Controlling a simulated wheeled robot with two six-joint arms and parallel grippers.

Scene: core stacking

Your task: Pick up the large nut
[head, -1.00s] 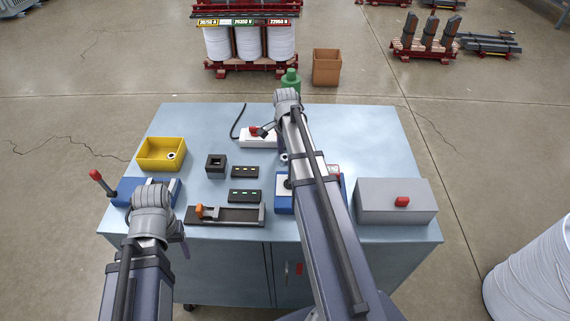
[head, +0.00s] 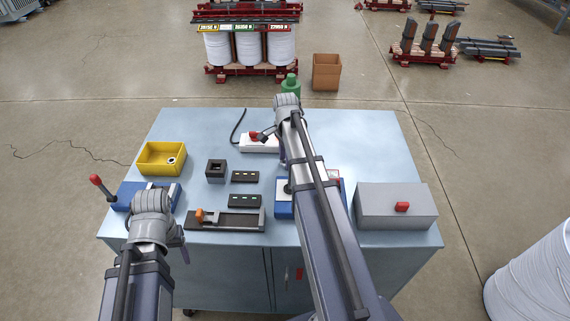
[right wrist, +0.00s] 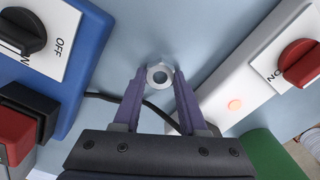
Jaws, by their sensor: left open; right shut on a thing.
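In the head view my right arm and fingers (head: 283,152) hide the nut. My left gripper (head: 182,249) is open at the front left of the table, away from the nut, with its fingers partly hidden.
A blue switch box (right wrist: 85,55) and a white switch strip (right wrist: 238,88) flank the nut, with a black cable (right wrist: 152,108) nearby. A yellow bin (head: 150,168) holding another ring stands left. A grey box (head: 392,205) stands right. The table's back right is clear.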

